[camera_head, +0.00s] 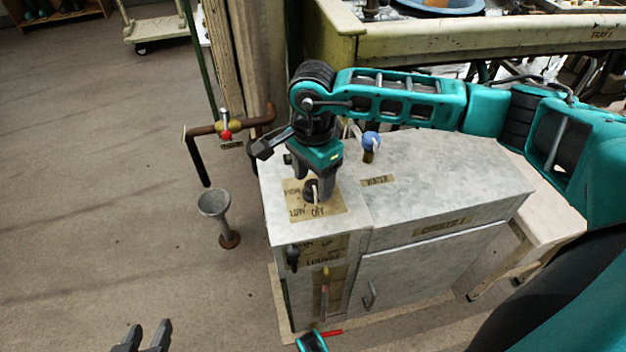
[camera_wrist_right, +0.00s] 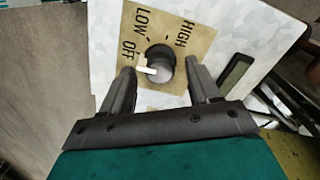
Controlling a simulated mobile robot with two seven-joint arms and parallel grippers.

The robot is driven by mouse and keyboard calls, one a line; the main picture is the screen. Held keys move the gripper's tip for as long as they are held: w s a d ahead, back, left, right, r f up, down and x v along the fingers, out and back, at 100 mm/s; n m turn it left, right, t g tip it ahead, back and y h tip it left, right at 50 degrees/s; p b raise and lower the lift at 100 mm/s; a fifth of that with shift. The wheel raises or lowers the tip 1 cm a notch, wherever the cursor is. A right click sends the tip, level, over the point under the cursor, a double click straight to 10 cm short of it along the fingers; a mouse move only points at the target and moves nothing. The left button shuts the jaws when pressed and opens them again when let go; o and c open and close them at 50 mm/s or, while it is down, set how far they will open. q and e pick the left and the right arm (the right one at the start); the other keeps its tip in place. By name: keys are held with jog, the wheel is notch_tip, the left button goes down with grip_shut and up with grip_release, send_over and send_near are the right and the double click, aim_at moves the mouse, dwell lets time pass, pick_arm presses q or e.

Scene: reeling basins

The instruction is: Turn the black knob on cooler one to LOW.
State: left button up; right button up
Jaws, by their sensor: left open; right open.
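Cooler one (camera_head: 490,195) is a pale grey box labelled COOLER 1. On its top, a tan plate (camera_head: 334,201) carries the marks HIGH, LOW and OFF, and the black knob (camera_head: 310,188) sits on it. In the right wrist view the knob (camera_wrist_right: 161,65) has a pale pointer directed at OFF. My right gripper (camera_head: 312,184) is over the knob, pointing down. Its open fingers (camera_wrist_right: 160,72) stand on either side of the knob, with gaps visible; contact is not seen. My left gripper (camera_head: 147,334) is open and empty at the bottom left, away from the cooler.
A blue-topped valve (camera_head: 371,139) by the WATER label stands behind my right gripper. A pipe with a red-handled valve (camera_head: 226,131) and a grey funnel (camera_head: 214,205) are left of the cooler. A black lever (camera_head: 292,258) is on the front. Floor at left is clear.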

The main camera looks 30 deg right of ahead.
jog(key=shift+f, duration=0.25)
jog(key=c, duration=1)
